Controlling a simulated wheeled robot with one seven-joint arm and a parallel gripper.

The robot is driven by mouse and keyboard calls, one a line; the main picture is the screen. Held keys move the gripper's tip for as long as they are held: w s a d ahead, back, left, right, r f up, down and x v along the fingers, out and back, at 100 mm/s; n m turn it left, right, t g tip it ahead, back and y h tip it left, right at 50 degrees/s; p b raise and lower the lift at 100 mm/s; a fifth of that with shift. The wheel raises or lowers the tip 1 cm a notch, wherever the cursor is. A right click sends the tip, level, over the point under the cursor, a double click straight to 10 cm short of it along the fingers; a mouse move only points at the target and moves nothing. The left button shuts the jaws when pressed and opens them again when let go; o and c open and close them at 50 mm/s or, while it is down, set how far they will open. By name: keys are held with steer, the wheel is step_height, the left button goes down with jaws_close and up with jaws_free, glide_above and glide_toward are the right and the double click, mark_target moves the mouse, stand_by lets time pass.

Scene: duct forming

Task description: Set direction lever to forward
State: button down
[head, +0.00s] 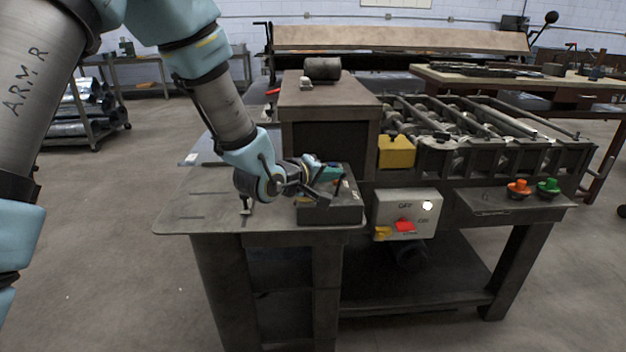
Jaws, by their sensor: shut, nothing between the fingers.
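A dark control block (332,212) sits on the near right part of the grey metal table. A thin dark lever (339,188) stands up from its top, leaning a little to the right. Any direction marking is too small to read. My gripper (318,188) reaches in from the left, just above and left of the block, with its fingers shut and empty. The fingertips are close to the lever; I cannot tell whether they touch it. My gripper hides part of the block's top.
Orange (518,188) and green (548,187) buttons stand on a right shelf. A yellow block (396,152) is by the roller frame (490,130). A large housing (325,110) rises behind my gripper.

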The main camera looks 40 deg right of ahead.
stand_by(0.3)
steer(key=shift+r+p, duration=0.5)
steer(key=shift+r, duration=0.3)
